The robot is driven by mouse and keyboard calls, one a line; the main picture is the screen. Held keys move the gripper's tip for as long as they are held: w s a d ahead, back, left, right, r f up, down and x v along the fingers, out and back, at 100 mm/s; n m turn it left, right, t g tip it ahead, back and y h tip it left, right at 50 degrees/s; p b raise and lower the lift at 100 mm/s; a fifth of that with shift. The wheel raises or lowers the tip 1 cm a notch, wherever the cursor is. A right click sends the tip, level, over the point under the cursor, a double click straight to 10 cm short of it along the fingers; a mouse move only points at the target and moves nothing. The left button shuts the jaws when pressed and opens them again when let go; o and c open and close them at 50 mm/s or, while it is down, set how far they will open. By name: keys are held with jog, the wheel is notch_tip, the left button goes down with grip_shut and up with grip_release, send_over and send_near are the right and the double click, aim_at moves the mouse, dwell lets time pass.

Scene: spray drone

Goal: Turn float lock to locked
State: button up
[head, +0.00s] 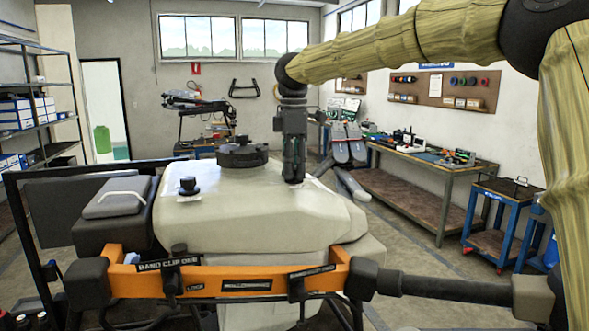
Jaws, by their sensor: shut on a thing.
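The drone's pale tank (250,222) fills the middle of the head view, with a large round black cap (242,155) on top. My gripper (293,178) points straight down at the tank's top, right of the cap. It is shut on a small part there, which I take to be the float lock. The fingers hide that part, so its turned position cannot be read. A small black knob (188,186) stands apart on the tank's left side, on a pale patch.
An orange frame bar (225,284) with black clips crosses the tank's front. A black arm tube (450,289) extends right. A grey box (115,198) sits left of the tank. A workbench (420,165) and blue cart (500,215) stand at the right, with open floor between.

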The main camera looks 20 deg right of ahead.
aim_at(294, 168)
jog(key=m+b, duration=0.1)
jog(key=m, duration=0.4)
jog(key=shift+m, duration=0.3)
jog(key=m+b, duration=0.1)
jog(key=m, duration=0.4)
jog(key=shift+r+m, duration=0.1)
jog(key=shift+m, duration=0.2)
jog(key=o, duration=1)
jog(key=shift+w, duration=0.1)
notch_tip(294, 168, up, 12)
jog(key=shift+f, duration=0.1)
jog(key=shift+d, duration=0.1)
